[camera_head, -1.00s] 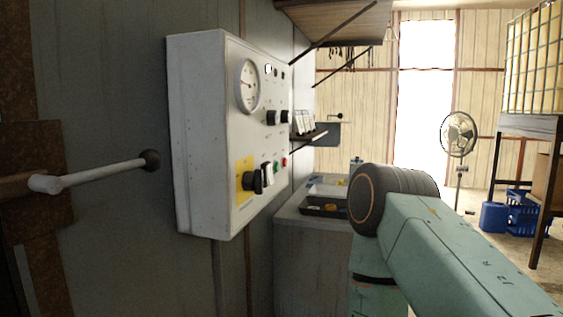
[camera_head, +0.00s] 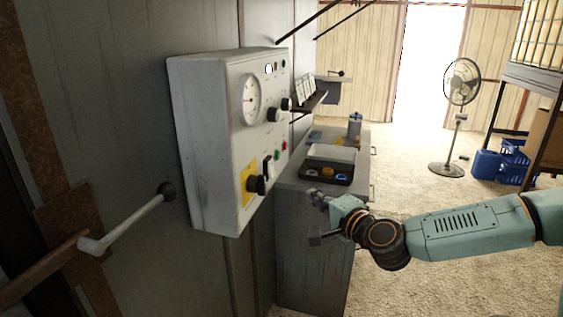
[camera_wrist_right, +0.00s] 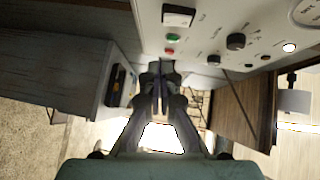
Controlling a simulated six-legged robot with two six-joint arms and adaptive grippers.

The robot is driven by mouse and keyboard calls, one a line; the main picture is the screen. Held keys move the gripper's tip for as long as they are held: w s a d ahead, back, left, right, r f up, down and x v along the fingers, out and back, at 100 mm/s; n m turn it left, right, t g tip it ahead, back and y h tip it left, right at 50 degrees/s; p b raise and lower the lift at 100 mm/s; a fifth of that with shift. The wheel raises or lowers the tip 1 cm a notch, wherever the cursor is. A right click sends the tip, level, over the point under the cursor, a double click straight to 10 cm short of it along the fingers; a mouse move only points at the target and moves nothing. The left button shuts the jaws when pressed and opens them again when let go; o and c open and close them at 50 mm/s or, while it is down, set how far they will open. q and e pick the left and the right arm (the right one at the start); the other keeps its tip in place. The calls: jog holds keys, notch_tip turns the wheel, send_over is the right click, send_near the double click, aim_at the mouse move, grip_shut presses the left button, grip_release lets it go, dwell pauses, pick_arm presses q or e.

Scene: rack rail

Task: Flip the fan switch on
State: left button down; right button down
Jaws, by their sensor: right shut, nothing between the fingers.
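A white control panel box (camera_head: 208,150) is mounted on the grey wall, left of centre in the head view. A white rocker switch (camera_head: 268,166) sits low on its face, beside a black rotary knob on a yellow plate (camera_head: 250,184). The white rocker also shows in the right wrist view (camera_wrist_right: 178,16), near the top edge; I cannot read its label or tell its position. My right gripper (camera_head: 314,196) is shut and empty, to the right of and slightly below the switch, apart from the panel. In the wrist view its fingertips (camera_wrist_right: 160,70) are below the rocker.
A green button (camera_head: 277,154) and a red button (camera_head: 284,146) sit near the switch. A grey cabinet (camera_head: 310,245) with a dark tray (camera_head: 312,178) stands close behind my gripper. A door handle (camera_head: 130,222) juts out at left. A standing fan (camera_head: 461,84) is far right.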

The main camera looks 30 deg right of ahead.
jog(key=shift+d+r+m, duration=0.3)
jog(key=shift+r, duration=0.25)
jog(key=shift+d+f, duration=0.1)
jog(key=b, duration=0.8)
send_near(272, 168)
jog(key=shift+w+d+f, duration=1.15)
jog(key=shift+w+d, duration=0.75)
jog(key=shift+d, duration=0.1)
jog(key=shift+w+a+f, duration=0.2)
jog(key=shift+w+a, duration=1)
jog(key=shift+w, duration=0.15)
